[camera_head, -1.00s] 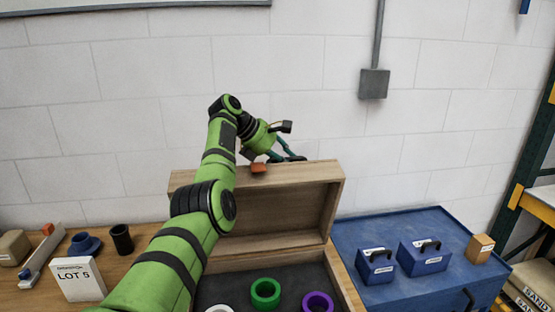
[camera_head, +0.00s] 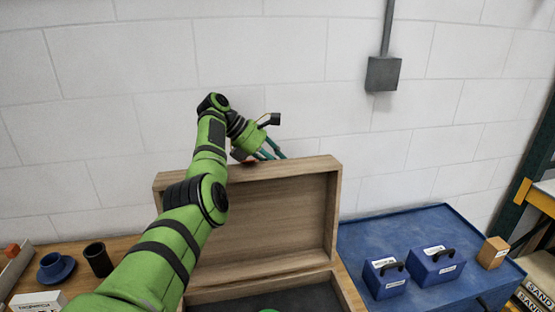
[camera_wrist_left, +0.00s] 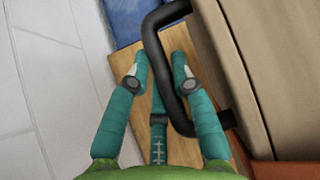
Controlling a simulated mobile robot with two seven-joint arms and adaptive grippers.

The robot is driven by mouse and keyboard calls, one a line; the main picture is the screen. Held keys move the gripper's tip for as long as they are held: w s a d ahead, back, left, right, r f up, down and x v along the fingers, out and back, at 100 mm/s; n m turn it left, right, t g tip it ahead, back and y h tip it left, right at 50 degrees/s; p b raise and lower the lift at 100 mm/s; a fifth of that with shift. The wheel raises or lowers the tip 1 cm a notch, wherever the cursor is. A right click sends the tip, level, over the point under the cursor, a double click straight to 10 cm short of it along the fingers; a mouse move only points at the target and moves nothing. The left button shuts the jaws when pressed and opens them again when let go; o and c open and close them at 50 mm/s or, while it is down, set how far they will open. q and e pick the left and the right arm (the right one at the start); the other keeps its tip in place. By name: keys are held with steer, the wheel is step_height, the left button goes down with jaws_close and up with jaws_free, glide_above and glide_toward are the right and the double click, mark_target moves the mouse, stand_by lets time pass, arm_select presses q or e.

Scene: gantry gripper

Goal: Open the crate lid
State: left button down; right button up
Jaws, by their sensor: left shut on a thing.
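The wooden crate lid (camera_head: 285,222) stands raised, its hollow inner side facing me, at the back of the crate (camera_head: 345,288). My left gripper (camera_head: 272,152) is at the far side of the lid's top edge, partly hidden by it. In the left wrist view, its teal fingers (camera_wrist_left: 160,66) are shut around the black handle (camera_wrist_left: 176,112) on the lid's outer face (camera_wrist_left: 265,70). An orange piece (camera_head: 248,161) shows at the lid's top edge. My right gripper is not in view.
A white wall with a grey box (camera_head: 383,73) stands behind. A blue cabinet (camera_head: 400,232) with two blue cases (camera_head: 437,265) and a small carton (camera_head: 492,252) is at right. A blue cup (camera_head: 55,268) and black cup (camera_head: 97,260) stand left.

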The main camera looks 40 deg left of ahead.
arm_select(q)
steer(key=shift+s+d+f, duration=0.2)
steer(key=shift+d, duration=0.1)
steer(key=c, duration=1)
jaws_free()
steer(key=shift+c, duration=0.2)
steer(key=shift+w, duration=0.1)
steer(key=shift+a, duration=0.1)
steer(key=shift+r, duration=0.15)
steer(key=shift+a+r, duration=0.2)
steer(key=v, duration=1.1)
steer(key=shift+a, duration=0.1)
